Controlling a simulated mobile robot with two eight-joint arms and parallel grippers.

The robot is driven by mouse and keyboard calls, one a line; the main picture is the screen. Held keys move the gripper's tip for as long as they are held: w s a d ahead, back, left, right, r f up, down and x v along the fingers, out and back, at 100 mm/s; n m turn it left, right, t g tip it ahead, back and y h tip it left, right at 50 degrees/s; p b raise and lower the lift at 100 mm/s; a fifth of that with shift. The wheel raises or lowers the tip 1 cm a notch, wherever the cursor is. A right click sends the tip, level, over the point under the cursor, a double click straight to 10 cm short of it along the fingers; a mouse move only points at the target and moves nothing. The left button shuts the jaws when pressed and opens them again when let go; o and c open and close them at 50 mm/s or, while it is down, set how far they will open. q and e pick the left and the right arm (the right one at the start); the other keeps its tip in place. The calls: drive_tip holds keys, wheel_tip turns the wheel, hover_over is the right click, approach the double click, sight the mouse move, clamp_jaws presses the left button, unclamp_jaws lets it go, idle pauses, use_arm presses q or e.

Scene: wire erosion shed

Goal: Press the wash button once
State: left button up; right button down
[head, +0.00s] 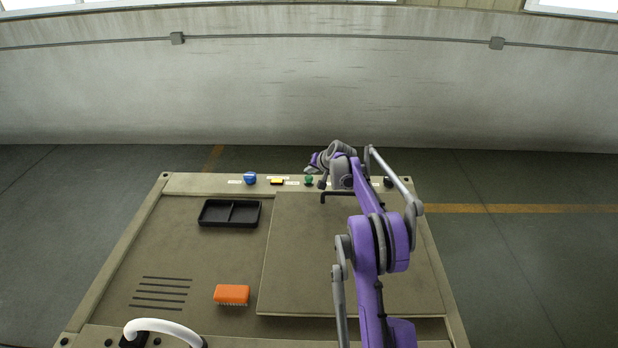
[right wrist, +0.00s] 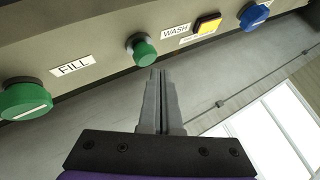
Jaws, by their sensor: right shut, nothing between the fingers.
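A row of controls runs along the far edge of the bench. In the right wrist view the WASH label (right wrist: 175,31) sits between a small green button (right wrist: 144,51) and a square yellow button (right wrist: 208,24) in a dark red surround. The yellow button (head: 277,181) and green button (head: 309,181) also show in the head view. My right gripper (right wrist: 156,72) is shut and empty, its tips just below the small green button in the wrist view; I cannot tell whether they touch. In the head view the right gripper (head: 312,168) is by the green button. My left gripper is not in view.
A blue knob (right wrist: 254,15) and a large green knob (right wrist: 24,101) by a FILL label (right wrist: 73,66) flank the buttons. A black tray (head: 229,226), an orange brush (head: 231,294), a raised plate (head: 300,270) and a white curved handle (head: 165,326) are on the bench.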

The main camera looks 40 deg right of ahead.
sight(310, 179)
drive_tip(key=shift+w+r+p, duration=0.1)
drive_tip(key=shift+r+p, duration=0.8)
drive_tip(key=shift+r, duration=1.65)
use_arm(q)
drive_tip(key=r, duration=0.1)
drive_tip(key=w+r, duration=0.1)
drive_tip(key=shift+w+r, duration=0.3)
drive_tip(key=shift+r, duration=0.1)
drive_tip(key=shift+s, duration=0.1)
